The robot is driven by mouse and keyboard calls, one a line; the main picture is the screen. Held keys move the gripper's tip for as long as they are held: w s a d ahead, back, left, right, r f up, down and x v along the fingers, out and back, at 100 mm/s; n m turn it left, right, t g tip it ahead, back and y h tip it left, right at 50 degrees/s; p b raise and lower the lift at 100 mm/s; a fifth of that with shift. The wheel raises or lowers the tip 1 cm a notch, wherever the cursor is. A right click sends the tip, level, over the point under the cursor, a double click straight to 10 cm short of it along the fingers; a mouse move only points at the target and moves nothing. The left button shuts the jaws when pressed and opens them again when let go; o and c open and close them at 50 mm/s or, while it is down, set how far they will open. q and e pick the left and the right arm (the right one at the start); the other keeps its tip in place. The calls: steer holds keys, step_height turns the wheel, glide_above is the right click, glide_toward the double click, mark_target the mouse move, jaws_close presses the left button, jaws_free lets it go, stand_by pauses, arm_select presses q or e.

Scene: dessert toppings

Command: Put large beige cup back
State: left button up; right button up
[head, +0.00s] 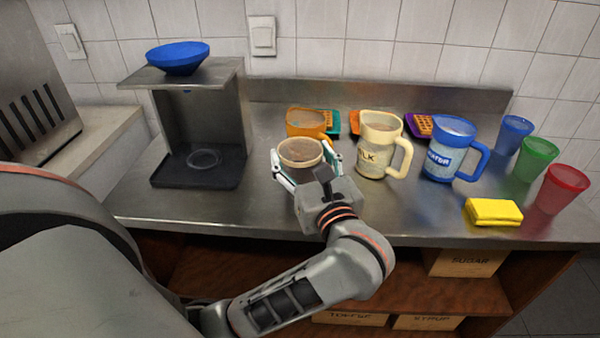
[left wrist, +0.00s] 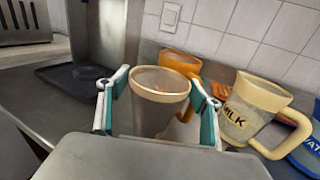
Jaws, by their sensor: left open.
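A beige-rimmed cup (head: 300,153) with brownish contents or walls stands on the steel counter in the head view. It also shows in the left wrist view (left wrist: 157,112), upright between the fingers. My left gripper (head: 307,166) is open, with one finger on each side of the cup. In the left wrist view the fingers (left wrist: 160,85) seem slightly apart from the cup's sides; contact is hard to tell. The cup's lower part is hidden behind my gripper. My right gripper is out of view.
Right of the cup stand a beige milk pitcher (head: 378,150), a blue pitcher (head: 450,155), and blue, green and red cups (head: 561,190). An orange cup (head: 306,122) stands close behind. A dispenser stand (head: 200,130) is at left. A yellow sponge (head: 493,212) lies front right.

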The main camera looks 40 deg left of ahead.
arm_select(q)
steer(key=shift+c, duration=0.5)
steer(key=c, duration=1.3)
